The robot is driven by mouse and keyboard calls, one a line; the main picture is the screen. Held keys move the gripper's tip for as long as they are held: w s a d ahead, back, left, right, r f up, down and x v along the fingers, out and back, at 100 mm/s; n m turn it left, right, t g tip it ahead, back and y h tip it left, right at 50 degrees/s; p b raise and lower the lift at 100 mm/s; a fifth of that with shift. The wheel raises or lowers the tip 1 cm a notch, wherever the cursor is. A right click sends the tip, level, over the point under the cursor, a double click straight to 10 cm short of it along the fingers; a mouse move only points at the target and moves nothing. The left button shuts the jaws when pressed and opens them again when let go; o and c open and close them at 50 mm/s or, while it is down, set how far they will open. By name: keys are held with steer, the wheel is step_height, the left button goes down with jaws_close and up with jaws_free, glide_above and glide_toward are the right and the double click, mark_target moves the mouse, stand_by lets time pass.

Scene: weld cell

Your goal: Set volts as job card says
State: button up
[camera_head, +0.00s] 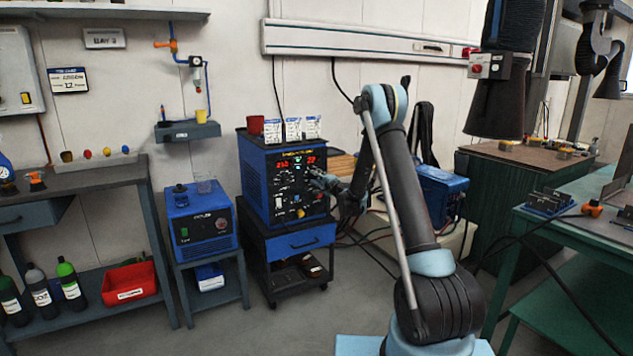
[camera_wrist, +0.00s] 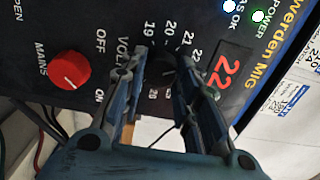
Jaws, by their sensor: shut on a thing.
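The blue welder (camera_head: 268,190) stands on a cart, its black front panel lit with red digits. In the wrist view its red voltage display (camera_wrist: 231,72) reads 22. My gripper (camera_wrist: 161,58) reaches to the panel at the VOLTS scale (camera_wrist: 169,27), where 19, 20, 21 and 22 can be read. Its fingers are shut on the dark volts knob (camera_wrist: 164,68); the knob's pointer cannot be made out. Several white cards (camera_head: 293,129) stand on the welder's top; their print is too small to read. Part of a white card (camera_wrist: 292,100) also shows in the wrist view.
A red mains knob (camera_wrist: 69,70) sits beside the volts scale, between OFF and ON. A smaller blue unit (camera_head: 202,228) is on a stand to the left. Cables hang behind my arm. The floor in front is clear.

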steer(key=m, duration=1.1)
steer(key=shift+f+m, duration=0.25)
steer(key=shift+m, duration=0.05)
steer(key=shift+a, duration=0.1)
stand_by(0.3)
steer(key=o, duration=1.1)
steer(key=shift+c, duration=0.2)
steer(key=v, duration=1.2)
